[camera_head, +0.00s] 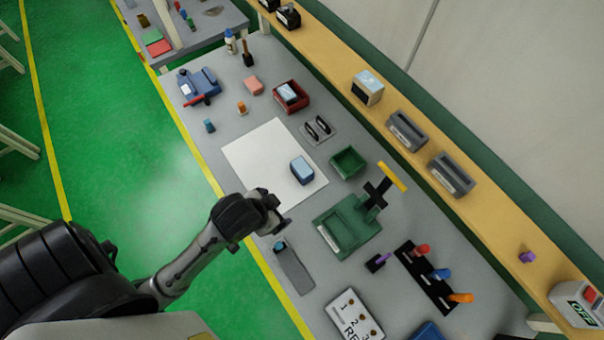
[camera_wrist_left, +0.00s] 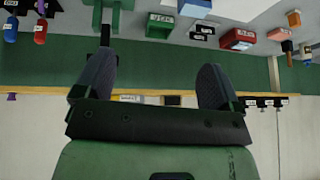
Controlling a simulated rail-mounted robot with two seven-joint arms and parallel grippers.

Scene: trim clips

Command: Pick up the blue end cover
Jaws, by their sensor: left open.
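Several blue pieces show in the head view, and I cannot tell for sure which is the end cover. A small blue piece (camera_head: 209,126) stands near the table's left edge. A light-blue-topped box (camera_head: 302,170) sits on the white sheet (camera_head: 256,150). A small dark-blue piece (camera_head: 280,246) is at the top of a grey plate (camera_head: 294,272). My left gripper (camera_head: 277,213) is above the table's left edge, between the white sheet and the grey plate. In the wrist view its fingers (camera_wrist_left: 154,88) are wide apart with nothing between them. My right gripper is not seen.
A green fixture (camera_head: 345,232) with a yellow-handled lever stands right of my left gripper. A green bin (camera_head: 348,162) and a red bin (camera_head: 290,97) stand farther back. Upright coloured handles (camera_head: 440,275) are at front right. The white sheet is mostly clear.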

